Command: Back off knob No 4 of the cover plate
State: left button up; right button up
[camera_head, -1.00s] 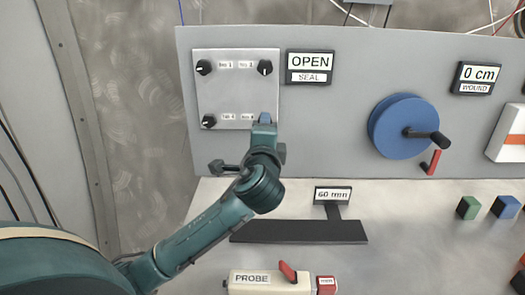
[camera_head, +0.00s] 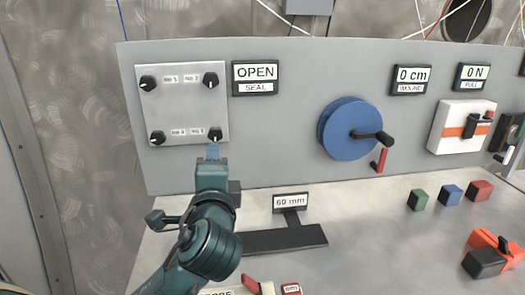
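The pale metal cover plate (camera_head: 183,106) is on the grey panel at the upper left. It bears a black knob near each corner: upper left (camera_head: 148,83), upper right (camera_head: 210,80), lower left (camera_head: 158,138) and lower right (camera_head: 215,134). The small labels are too blurred to tell surely which knob is No 4. My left gripper (camera_head: 213,152) points up at the lower right knob, with its blue tip just below it in the picture. Whether it touches the knob, and whether its fingers are open or shut, I cannot tell. My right gripper is not in view.
An OPEN/SEAL sign (camera_head: 255,78) sits right of the plate. A blue reel (camera_head: 348,129) with a crank juts from the panel. A 60 mm sign (camera_head: 290,203) stands on a dark base on the bench. Small coloured blocks (camera_head: 451,195) lie to the right.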

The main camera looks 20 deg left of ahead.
aim_at(158, 138)
jog(key=k+l, duration=0.8)
jog(key=k, duration=0.05)
